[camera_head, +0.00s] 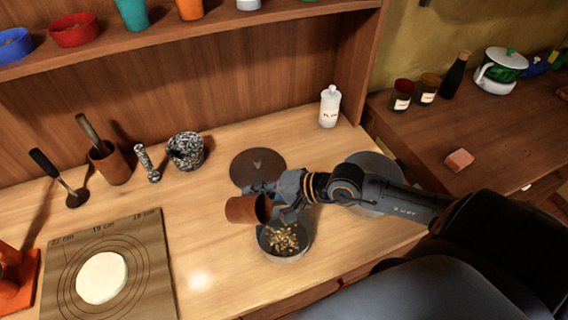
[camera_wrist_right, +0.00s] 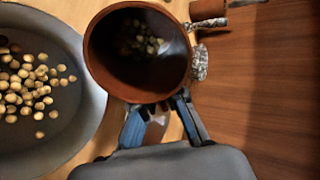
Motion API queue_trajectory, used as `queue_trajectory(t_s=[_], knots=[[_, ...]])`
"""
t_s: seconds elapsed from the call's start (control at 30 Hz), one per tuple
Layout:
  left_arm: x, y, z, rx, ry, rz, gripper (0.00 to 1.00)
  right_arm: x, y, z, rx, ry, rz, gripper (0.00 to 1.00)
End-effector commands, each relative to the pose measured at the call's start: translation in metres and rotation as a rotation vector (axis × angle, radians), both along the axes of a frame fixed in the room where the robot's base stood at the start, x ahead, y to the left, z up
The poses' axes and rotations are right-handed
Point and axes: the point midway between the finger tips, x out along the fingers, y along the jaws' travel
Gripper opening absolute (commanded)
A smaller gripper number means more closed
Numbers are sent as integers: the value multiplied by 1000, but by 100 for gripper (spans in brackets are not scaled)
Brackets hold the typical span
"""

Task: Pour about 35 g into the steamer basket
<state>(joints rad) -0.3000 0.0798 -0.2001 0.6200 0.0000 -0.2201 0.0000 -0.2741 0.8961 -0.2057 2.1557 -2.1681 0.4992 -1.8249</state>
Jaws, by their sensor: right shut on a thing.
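My right gripper (camera_head: 268,197) comes in from the right and is shut on a brown cup (camera_head: 243,209). The cup is tilted, its mouth toward the lower right, just above and left of the steamer basket. In the right wrist view the cup (camera_wrist_right: 101,70) still holds some pale round pieces, and the gripper's blue-padded fingers (camera_wrist_right: 160,112) grip its wall. The grey round steamer basket (camera_head: 264,248) stands on the counter with a heap of yellowish pieces (camera_head: 284,240) in it. It also shows at the left of the wrist view (camera_wrist_right: 91,105). My left gripper is not in view.
A dark round disc (camera_head: 250,170) lies behind the cup, and a grey disc (camera_head: 362,160) lies under my right arm. A white bottle (camera_head: 330,108), speckled mortar (camera_head: 186,151) and tool cup (camera_head: 110,166) stand at the back. A board with dough (camera_head: 102,277) lies left.

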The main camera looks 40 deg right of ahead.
Motion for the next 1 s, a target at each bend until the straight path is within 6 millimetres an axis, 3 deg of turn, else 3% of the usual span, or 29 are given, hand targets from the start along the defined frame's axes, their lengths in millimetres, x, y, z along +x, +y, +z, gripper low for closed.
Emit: queue_trajectory(t_s=[0.03,0.27,0.63,0.83,1.0], knots=[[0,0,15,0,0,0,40,1,1,7,-11,18,-1,0],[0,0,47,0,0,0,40,2,2,2,-80,103,-2,0],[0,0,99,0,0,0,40,1,2,9,-175,216,-1,0],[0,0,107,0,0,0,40,7,5,-3,-282,339,0,0],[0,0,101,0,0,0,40,15,11,-18,-346,421,0,0]])
